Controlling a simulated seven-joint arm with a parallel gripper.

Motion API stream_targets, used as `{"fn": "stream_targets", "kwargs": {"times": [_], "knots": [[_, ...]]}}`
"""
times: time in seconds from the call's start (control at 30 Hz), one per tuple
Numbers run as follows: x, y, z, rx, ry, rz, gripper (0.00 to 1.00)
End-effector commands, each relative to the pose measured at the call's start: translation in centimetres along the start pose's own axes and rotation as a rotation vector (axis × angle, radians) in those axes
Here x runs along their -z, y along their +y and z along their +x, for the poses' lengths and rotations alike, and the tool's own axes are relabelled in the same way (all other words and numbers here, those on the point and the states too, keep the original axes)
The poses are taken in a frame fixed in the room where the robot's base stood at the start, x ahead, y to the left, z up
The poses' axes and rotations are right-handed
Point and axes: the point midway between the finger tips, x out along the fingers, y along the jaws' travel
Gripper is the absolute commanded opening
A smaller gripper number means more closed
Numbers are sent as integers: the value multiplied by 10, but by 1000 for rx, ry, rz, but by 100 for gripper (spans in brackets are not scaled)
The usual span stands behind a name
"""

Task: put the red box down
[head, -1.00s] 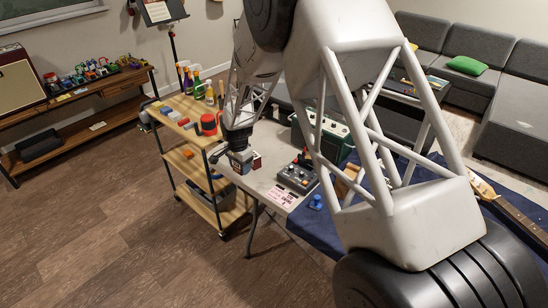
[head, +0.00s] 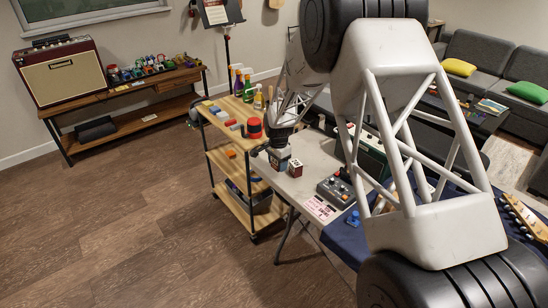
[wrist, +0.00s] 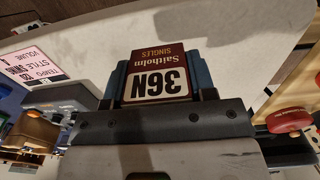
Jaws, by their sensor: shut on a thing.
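My gripper (head: 278,165) is shut on a small dark red box with a white label reading 36N. The held box (wrist: 158,62) shows in the wrist view between the two blue fingers. In the head view my gripper is low at the left end of the white table (head: 311,186); I cannot tell whether the held box touches the tabletop.
A wooden shelf cart (head: 232,143) with a red tin (head: 254,128) and bottles stands just left of the table. A pink-and-white sheet (head: 320,208) and a grey control box (head: 336,190) lie to the right. The near table edge is close.

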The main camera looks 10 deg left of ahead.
Motion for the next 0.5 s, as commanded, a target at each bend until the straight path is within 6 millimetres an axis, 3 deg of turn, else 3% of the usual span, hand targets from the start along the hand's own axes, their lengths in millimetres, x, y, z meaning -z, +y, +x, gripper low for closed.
{"fn": "stream_targets", "kwargs": {"times": [0.5], "knots": [[32,-61,7,1,1,0,24]]}}
